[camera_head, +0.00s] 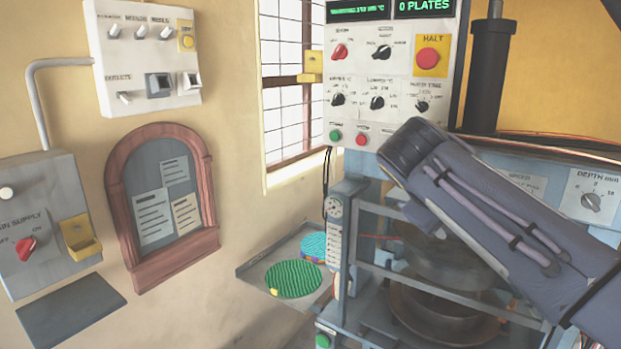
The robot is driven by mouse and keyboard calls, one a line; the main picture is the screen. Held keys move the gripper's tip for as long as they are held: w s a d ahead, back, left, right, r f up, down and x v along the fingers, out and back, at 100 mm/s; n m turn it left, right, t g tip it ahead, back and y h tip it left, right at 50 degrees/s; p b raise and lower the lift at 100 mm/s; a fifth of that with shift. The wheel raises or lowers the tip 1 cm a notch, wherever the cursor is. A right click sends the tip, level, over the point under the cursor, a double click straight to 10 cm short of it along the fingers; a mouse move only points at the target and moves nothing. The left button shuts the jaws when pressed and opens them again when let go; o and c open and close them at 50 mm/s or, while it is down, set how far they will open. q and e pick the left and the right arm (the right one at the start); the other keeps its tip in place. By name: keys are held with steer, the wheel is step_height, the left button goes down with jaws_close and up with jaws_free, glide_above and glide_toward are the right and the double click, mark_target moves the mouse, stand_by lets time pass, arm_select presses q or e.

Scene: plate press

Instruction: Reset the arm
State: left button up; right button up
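One of my arms comes in from the right edge, a thick dark grey sleeve with two tubes along it. It reaches up and left across the front of the plate press (350,250) and hides part of it. Its rounded dark end is near the control panel's lower edge. I cannot make out any gripper fingers on it. My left gripper is not in view, and no arm comes in from the left.
The control panel (390,100) has knobs and a red HALT button (428,55). A side tray (254,271) holds a green ribbed disc (293,279) and a blue one (313,245). A supply box (40,220), switch box (150,60) and notice board (163,200) hang on the left wall.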

steer(key=s+d+f+m+g+y, duration=0.15)
steer(key=s+d+f+y, duration=0.3)
steer(key=s+f, duration=0.45)
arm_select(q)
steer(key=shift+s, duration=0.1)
arm_select(e)
steer(key=s+a+f+m+y, duration=0.2)
steer(key=s+a+f+y, duration=0.1)
steer(key=s+f, duration=0.5)
steer(key=s+a+f+m+y, duration=0.3)
steer(key=s+a+f, duration=0.1)
steer(key=s+f, duration=0.5)
steer(key=shift+s+a, duration=0.2)
steer(key=shift+s, duration=0.65)
steer(key=shift+m+t+y, duration=0.25)
